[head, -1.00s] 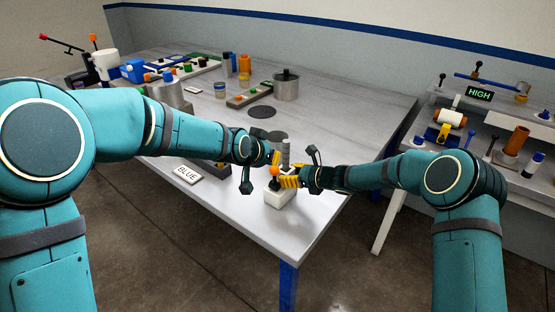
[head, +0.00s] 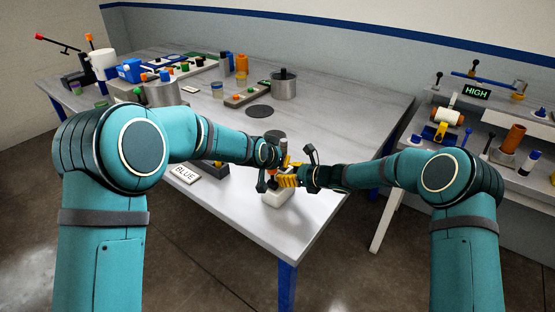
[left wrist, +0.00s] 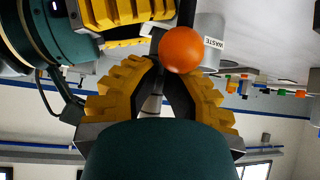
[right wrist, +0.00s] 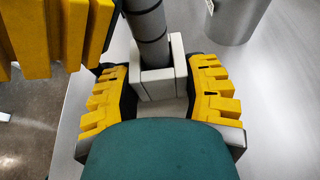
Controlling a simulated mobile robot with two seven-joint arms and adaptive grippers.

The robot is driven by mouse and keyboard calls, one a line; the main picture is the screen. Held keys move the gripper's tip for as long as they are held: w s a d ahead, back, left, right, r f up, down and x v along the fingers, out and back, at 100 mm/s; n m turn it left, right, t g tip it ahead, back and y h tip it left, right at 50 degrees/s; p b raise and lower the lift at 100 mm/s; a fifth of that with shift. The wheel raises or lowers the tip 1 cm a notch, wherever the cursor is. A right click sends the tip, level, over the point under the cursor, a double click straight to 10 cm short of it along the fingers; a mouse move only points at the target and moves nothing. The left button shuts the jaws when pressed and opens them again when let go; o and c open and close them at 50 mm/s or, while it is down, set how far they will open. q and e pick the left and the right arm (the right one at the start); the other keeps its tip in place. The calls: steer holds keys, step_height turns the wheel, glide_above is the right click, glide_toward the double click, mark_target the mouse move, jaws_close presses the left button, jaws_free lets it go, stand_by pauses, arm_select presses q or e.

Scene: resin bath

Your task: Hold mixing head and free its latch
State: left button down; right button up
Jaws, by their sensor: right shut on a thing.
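The mixing head is a grey banded cylinder (right wrist: 148,35) on a pale grey block. An orange ball knob (left wrist: 182,50), likely on the latch, shows near the fingertips of my left gripper (left wrist: 160,72). In the head view, the grippers hide much of the mixing head.
A BLUE label (head: 185,174) lies left of the grippers. A lidded metal pot (head: 283,87) and a dark disc (head: 259,111) are farther back. A side bench (head: 480,130) with a HIGH display (head: 477,93) stands at right. The table's near edge is close.

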arm_select(q)
steer(key=shift+s+a+t+h, duration=0.3)
steer(key=shift+s+t, duration=0.1)
stand_by(0.4)
steer(key=shift+s+a+t+h, duration=0.55)
steer(key=shift+s+t, duration=0.1)
steer(key=shift+t, duration=0.25)
steer(key=shift+s+a+f+n+t+h, duration=0.1)
steer(key=shift+s+a+f+t+h, duration=0.2)
steer(key=shift+s+a+t, duration=0.35)
steer(key=shift+s+a+f+n+t+h, duration=0.1)
steer(key=shift+s+a+f+t+h, duration=0.25)
steer(key=shift+s, duration=0.5)
steer(key=shift+s+a+f+n+t+h, duration=0.15)
steer(key=shift+s+a+t+h, duration=0.25)
steer(key=shift+s+a+t, duration=0.25)
steer(key=shift+s+f, duration=0.1)
steer(key=shift+s, duration=0.15)
steer(key=shift+s+a+f, duration=0.1)
steer(key=shift+s, duration=0.2)
glide_toward(269, 173)
steer(key=s+a+f, duration=0.2)
steer(key=s, duration=0.1)
steer(key=shift+s+f, duration=0.1)
steer(key=shift+f, duration=0.1)
